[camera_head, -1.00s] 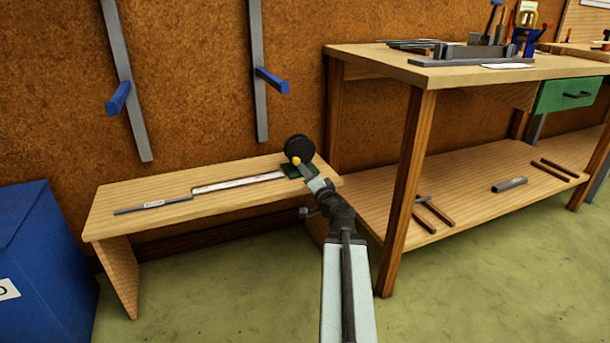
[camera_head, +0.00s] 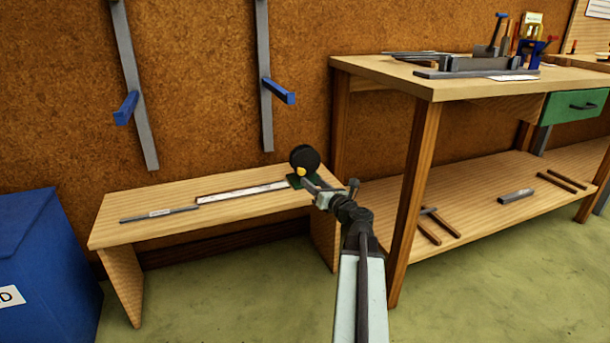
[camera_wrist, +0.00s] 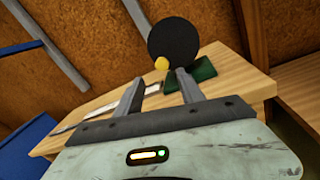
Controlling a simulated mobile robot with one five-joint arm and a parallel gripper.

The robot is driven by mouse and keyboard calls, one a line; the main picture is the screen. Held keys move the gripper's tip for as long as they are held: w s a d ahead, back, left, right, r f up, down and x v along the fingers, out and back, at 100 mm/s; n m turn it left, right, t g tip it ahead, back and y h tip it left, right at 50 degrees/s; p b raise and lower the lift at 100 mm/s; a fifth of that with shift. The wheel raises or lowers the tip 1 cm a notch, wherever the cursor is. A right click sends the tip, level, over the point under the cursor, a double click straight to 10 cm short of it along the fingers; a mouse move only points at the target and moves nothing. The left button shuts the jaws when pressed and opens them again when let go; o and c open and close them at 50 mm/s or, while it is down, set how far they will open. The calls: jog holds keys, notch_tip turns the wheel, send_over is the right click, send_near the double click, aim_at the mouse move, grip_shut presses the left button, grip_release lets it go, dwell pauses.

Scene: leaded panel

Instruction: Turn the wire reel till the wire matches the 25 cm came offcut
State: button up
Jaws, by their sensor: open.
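The wire reel (camera_head: 305,157) is a black disc on a green base (camera_head: 293,182) at the right end of a low wooden bench. Its yellow knob (camera_head: 301,172) sits low on the disc's face. My gripper (camera_wrist: 161,80) is open and empty in front of the reel. In the wrist view the knob (camera_wrist: 162,63) shows between the fingertips, slightly beyond them, with no clear contact. A grey labelled strip (camera_head: 160,214), apparently the came offcut, lies at the bench's left. A whitish strip (camera_head: 243,191) runs from near it to the reel. The wire cannot be told apart.
The low bench (camera_head: 130,230) has bare top around the strips. A taller workbench (camera_head: 425,75) stands to the right, its leg near my arm. A blue bin (camera_head: 45,250) stands at left. Blue-armed metal rails (camera_head: 265,110) hang on the wall.

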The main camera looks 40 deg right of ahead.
aim_at(303, 173)
jog(key=x, duration=0.7)
jog(key=shift+w+d, duration=0.25)
jog(key=shift+d, duration=0.1)
grip_shut()
